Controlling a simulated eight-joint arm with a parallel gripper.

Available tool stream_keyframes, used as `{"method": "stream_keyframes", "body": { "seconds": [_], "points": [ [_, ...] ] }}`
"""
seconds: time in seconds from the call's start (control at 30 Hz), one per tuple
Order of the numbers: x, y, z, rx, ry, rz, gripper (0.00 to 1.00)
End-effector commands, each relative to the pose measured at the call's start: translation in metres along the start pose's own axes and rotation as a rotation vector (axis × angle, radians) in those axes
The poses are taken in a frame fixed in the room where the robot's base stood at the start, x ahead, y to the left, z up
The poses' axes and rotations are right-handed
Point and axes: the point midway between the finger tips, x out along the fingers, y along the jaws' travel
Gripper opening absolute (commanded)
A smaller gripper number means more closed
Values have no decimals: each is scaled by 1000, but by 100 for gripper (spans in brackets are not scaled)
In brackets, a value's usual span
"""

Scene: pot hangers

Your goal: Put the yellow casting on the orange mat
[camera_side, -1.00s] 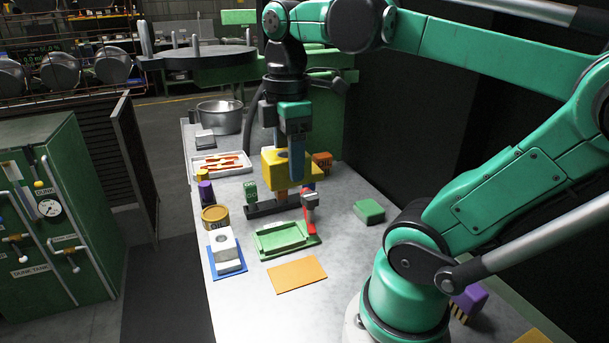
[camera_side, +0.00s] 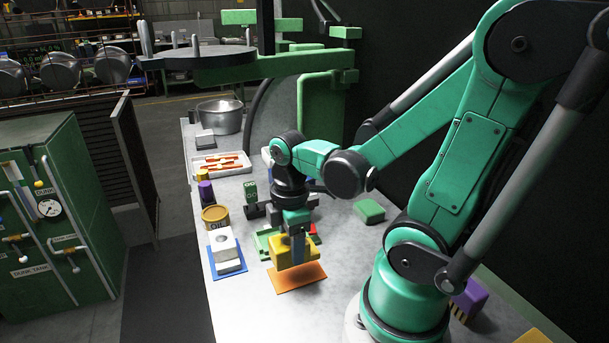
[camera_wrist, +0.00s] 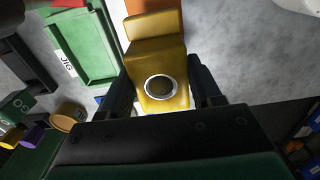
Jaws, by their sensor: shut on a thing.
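The yellow casting (camera_side: 293,250) is held in my gripper (camera_side: 297,243), which is shut on it. The casting hangs just over the orange mat (camera_side: 299,277) in the side view, covering the mat's far part. Whether it touches the mat is hard to tell. In the wrist view the yellow casting (camera_wrist: 160,85) sits between the two dark fingers (camera_wrist: 160,88), its round dark bore facing the camera. A strip of the orange mat (camera_wrist: 137,6) shows beyond it at the top.
A green jig tray (camera_side: 263,239) lies just behind the mat, partly hidden by my gripper. A white block on a blue mat (camera_side: 226,254) stands to the left, with a yellow tin (camera_side: 215,217) behind it. A green block (camera_side: 369,211) lies to the right.

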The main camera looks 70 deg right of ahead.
Motion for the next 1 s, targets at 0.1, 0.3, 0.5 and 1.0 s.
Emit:
{"method": "stream_keyframes", "body": {
  "seconds": [0.1, 0.3, 0.5, 1.0],
  "points": [
    [4, 0, 0, 0, 0, 0, 0],
    [20, 0, 0, 0, 0, 0, 0],
    [34, 0, 0, 0, 0, 0, 0],
    [38, -1, 0, 0, 0, 0, 89]
  ]
}}
